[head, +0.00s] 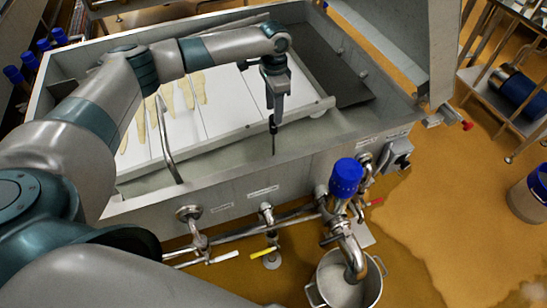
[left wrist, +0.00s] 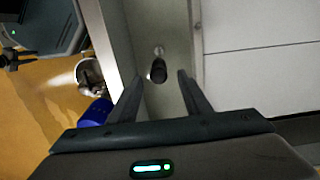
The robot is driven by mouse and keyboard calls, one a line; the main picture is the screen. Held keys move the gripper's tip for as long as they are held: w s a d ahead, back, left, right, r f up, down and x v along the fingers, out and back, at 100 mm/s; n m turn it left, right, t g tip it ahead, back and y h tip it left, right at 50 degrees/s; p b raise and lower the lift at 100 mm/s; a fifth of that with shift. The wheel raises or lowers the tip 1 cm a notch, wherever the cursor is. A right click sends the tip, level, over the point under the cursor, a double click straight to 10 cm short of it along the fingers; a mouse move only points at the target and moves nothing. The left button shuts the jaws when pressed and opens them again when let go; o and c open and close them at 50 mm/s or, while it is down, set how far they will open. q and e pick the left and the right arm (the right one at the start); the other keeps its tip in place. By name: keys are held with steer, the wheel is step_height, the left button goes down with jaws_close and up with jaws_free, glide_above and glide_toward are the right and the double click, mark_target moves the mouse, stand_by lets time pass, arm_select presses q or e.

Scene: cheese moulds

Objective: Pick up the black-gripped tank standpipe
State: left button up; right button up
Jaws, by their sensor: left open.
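The tank standpipe (head: 273,143) stands upright as a thin dark rod near the front wall of the steel tank. Its black grip (head: 272,124) is at the top, just below my left gripper (head: 276,112), which points straight down. In the left wrist view the black grip (left wrist: 158,71) shows end-on, between and beyond the fingertips of my open left gripper (left wrist: 161,77). I cannot tell whether the fingers touch it. The lower end of the standpipe is hard to make out. My right gripper is not in view.
The steel tank (head: 240,182) holds white panels (head: 222,105) with pale strips. A bent metal tube (head: 164,140) rises inside the tank to the left. Valves and a blue-topped pump (head: 346,178) line the outside front, above a steel pot (head: 376,288).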

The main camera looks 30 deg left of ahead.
mark_target(273, 128)
arm_select(q)
steer(key=shift+f, duration=0.15)
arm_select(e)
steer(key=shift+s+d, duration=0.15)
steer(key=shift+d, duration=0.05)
arm_select(q)
steer(key=shift+s+f, duration=0.1)
steer(key=shift+f, duration=0.25)
step_height(273, 128, down, 3)
steer(key=shift+s+p, duration=0.1)
steer(key=shift+p, duration=0.8)
steer(key=shift+f, duration=0.7)
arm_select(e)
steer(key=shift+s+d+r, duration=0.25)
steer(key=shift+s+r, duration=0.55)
